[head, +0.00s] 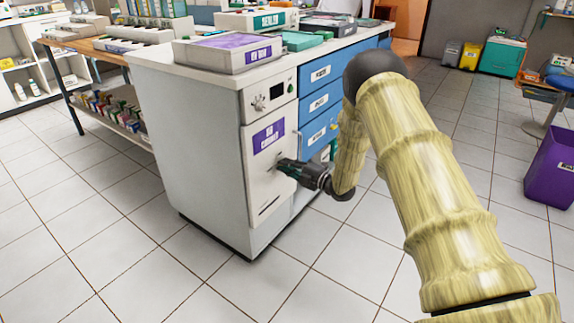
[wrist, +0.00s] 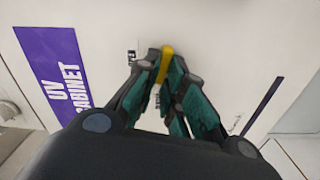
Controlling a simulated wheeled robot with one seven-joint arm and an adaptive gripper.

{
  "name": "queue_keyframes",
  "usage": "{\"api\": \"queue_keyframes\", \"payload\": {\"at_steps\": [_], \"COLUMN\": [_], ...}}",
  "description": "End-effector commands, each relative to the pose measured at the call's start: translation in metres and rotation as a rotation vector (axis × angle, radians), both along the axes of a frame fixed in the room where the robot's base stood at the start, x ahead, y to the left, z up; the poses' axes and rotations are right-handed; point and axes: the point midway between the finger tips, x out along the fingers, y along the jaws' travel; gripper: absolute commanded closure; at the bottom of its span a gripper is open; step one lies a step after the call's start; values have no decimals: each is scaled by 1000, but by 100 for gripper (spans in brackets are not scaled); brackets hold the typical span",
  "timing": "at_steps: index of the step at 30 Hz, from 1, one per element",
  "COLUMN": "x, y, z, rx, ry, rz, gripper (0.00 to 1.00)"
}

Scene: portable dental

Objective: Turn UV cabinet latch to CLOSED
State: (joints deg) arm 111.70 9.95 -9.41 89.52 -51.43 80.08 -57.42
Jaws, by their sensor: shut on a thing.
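The UV cabinet (head: 268,180) is a white door with a purple label in the head view; its label (wrist: 60,75) reads "UV CABINET" in the wrist view. The latch (wrist: 166,62) is a small yellow handle on the white door. My gripper (wrist: 165,72) is at the door, its dark and teal fingers shut on the latch from both sides. In the head view my gripper (head: 281,165) meets the door below the purple label, and the latch is hidden there. Small dark lettering beside the latch is partly covered by the fingers and too small to read surely.
A control panel with a knob (head: 259,103) sits above the door. Blue drawers (head: 320,103) with a vertical handle stand to the right. A purple bin (head: 551,168) stands at the far right. The tiled floor (head: 95,235) in front and left of the cabinet is clear.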

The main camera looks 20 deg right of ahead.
Motion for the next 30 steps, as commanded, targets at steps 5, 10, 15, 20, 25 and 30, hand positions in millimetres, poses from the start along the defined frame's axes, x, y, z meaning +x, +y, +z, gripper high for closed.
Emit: {"api": "queue_keyframes", "payload": {"at_steps": [5, 10, 15, 20, 25, 30], "x": [0, 0, 0, 0, 0, 0], "y": [1, 0, 1, 1, 1, 1], "z": [-2, -3, -3, -3, -3, -3], "rx": [-88, -145, -172, -182, -183, -183], "ry": [-66, -109, -133, -141, -141, -141], "rz": [1, 1, 1, 0, 0, 0], "gripper": [100, 100, 100, 100, 100, 88]}}
